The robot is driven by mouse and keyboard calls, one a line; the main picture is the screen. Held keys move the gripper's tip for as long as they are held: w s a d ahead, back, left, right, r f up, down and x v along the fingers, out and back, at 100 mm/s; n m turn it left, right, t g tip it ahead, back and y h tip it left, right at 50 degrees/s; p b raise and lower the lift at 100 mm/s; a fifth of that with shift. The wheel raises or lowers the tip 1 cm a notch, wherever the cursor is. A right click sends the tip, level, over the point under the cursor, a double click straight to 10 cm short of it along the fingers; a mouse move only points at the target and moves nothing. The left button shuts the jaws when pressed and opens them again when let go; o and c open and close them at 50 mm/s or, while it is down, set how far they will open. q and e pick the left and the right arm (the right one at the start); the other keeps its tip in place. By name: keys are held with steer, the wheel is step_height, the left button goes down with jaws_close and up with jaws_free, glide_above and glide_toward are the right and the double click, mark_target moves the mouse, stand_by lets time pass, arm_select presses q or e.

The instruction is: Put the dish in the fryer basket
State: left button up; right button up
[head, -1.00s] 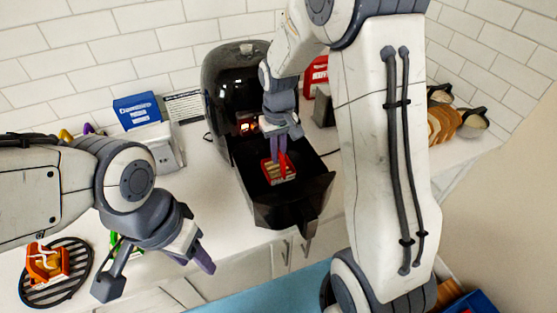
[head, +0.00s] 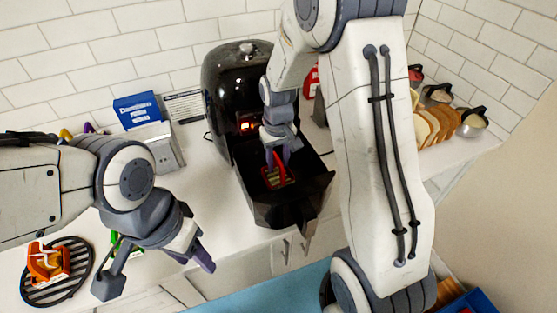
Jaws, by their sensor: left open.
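A red dish (head: 279,178) is inside the black fryer basket (head: 290,210), which is pulled out at the front of the dark fryer (head: 228,72). My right gripper (head: 278,162) points down into the basket, with its fingertips at the dish. A red part of the dish shows by the fingers, but whether they are closed on it is unclear. My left gripper (head: 160,273) is open and empty, over the counter's front edge, left of the basket and apart from it.
An orange-red tray with food (head: 47,262) sits on a round black rack (head: 75,285) at the left. A blue box (head: 137,109) and a grey device (head: 163,148) stand left of the fryer. Bread slices (head: 437,123) and metal containers (head: 471,121) are at the right.

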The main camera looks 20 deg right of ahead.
step_height(320, 180, up, 12)
steer(key=b, duration=0.1)
steer(key=s+a+n, duration=0.3)
steer(key=s+a, duration=0.8)
steer(key=s+a+f+n+y, duration=0.1)
steer(key=s+a+n, duration=0.2)
steer(key=s, duration=1)
steer(key=shift+f+n, duration=0.2)
steer(key=shift+n, duration=0.2)
steer(key=shift+s, duration=0.1)
